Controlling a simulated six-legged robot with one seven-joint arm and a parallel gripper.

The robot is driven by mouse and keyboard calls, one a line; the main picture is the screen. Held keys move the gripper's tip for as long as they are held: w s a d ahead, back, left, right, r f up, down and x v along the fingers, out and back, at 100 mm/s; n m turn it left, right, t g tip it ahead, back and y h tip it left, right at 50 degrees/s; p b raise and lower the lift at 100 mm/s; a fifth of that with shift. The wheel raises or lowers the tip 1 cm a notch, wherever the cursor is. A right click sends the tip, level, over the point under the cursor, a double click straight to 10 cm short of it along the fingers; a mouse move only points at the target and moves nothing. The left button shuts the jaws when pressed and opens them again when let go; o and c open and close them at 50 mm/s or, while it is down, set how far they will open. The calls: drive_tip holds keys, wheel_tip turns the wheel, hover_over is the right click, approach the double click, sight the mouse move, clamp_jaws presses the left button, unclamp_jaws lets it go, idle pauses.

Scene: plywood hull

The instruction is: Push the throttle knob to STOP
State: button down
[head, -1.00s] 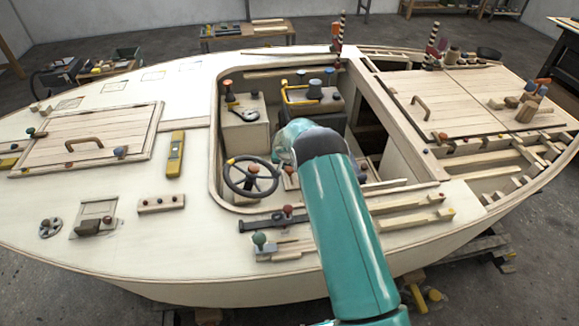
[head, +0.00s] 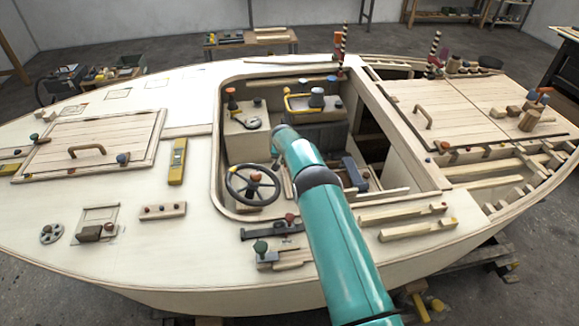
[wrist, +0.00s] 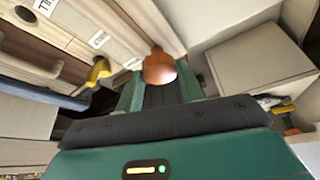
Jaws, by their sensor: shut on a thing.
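A copper-orange rounded knob (wrist: 158,68) stands upright between the green fingers of my gripper (wrist: 160,88) in the wrist view. The fingers are shut on its lower part, and its top shows above them. Behind it runs a light wooden panel with small white label plates (wrist: 99,39); their lettering is cut off or too small to read surely. In the head view my arm reaches down into the cockpit, and the gripper and this knob are hidden behind it.
A yellow handle (wrist: 99,71) sits left of the knob on the panel, and a wooden box (wrist: 258,80) stands to the right. In the head view a dark steering wheel (head: 231,188) is left of my arm. The cockpit rim (head: 214,140) surrounds the well.

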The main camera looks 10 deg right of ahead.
drive_tip(key=shift+w+r, duration=0.1)
drive_tip(key=shift+w, duration=0.45)
drive_tip(key=c, duration=0.9)
unclamp_jaws()
drive_tip(key=shift+v, duration=6.9)
